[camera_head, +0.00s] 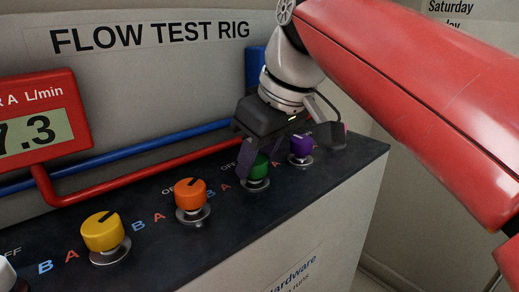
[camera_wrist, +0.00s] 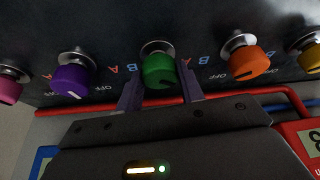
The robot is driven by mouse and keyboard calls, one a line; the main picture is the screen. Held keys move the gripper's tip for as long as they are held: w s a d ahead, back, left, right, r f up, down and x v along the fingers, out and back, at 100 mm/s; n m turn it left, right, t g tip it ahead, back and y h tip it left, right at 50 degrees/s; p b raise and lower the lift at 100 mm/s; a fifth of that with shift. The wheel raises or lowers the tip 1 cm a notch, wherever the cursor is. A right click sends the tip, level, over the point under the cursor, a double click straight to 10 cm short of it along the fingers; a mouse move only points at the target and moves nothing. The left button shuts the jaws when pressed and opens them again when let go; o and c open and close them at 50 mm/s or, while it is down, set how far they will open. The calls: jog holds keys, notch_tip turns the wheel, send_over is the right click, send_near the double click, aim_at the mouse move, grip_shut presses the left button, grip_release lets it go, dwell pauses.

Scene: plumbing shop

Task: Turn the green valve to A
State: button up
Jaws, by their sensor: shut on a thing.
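The green valve (camera_head: 259,168) is a round knob on a metal base, on the dark top of the flow test rig. It sits between the orange and purple valves. My gripper (camera_wrist: 160,90) is shut on it, with one finger on each side of the green knob in the wrist view (camera_wrist: 158,70). In the head view my gripper comes down from above and behind the knob and hides part of it. A red A (camera_wrist: 113,69) and a blue B (camera_wrist: 188,61) stand on either side of the knob in the wrist view. I cannot clearly make out its pointer mark.
The orange valve (camera_head: 190,194) and yellow valve (camera_head: 103,231) stand to the left in the head view, the purple valve (camera_head: 301,146) close on the right. A pink valve (camera_wrist: 10,88) shows in the wrist view. Red pipe (camera_head: 130,181) and blue pipe (camera_head: 150,147) run behind. A red flow meter (camera_head: 36,120) is at left.

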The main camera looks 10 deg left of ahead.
jog(key=shift+n, duration=0.5)
jog(key=shift+g, duration=0.3)
jog(key=o, duration=1)
jog(key=v, duration=0.7)
jog(key=shift+d+r, duration=0.15)
jog(key=shift+r, duration=0.2)
jog(key=shift+s, duration=0.1)
